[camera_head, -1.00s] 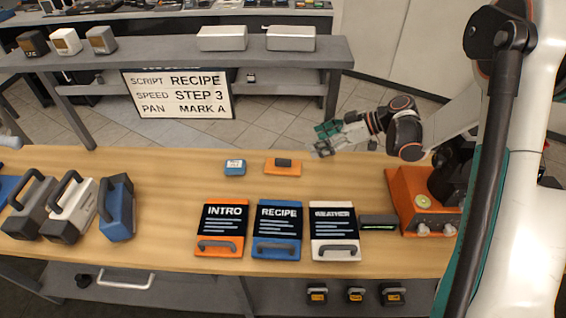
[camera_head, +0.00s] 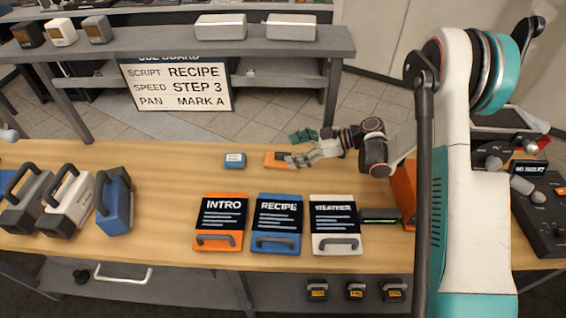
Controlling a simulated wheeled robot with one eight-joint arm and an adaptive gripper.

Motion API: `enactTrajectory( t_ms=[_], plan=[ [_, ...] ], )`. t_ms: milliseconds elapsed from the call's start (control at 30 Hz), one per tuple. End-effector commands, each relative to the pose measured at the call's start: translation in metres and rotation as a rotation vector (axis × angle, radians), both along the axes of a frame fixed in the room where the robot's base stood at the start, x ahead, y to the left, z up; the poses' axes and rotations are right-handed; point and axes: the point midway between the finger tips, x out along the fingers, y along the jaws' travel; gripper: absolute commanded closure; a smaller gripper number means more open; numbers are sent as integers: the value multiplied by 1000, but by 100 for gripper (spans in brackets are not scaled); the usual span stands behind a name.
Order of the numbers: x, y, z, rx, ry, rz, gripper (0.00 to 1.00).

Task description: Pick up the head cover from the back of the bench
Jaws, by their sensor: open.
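A flat orange piece with a dark tab, which looks like the head cover (camera_head: 270,161), lies at the back edge of the bench (camera_head: 170,190). My gripper (camera_head: 294,149) is open and empty, reaching in from the right with its fingers pointing left. Its near grey finger overlaps the right part of the orange piece in the picture. I cannot tell whether they touch. A small blue block (camera_head: 235,160) with a pale label lies just left of the orange piece.
Three script boards, orange (camera_head: 207,243), blue (camera_head: 268,246) and white (camera_head: 324,245), lie in front. Handled lamp-like units (camera_head: 114,203) stand at the left. A small dark device (camera_head: 378,220) sits right of the boards. A shelf (camera_head: 170,45) with a sign (camera_head: 180,90) stands behind.

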Motion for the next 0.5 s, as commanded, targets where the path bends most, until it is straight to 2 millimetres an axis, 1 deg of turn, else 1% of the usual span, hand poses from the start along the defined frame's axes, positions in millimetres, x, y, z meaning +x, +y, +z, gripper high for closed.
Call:
enactTrajectory(
  t_ms=[267, 500],
  plan=[
    [1, 15, -8, 0, -1, 0, 22],
    [5, 44, -24, -1, 1, 2, 22]
  ],
)
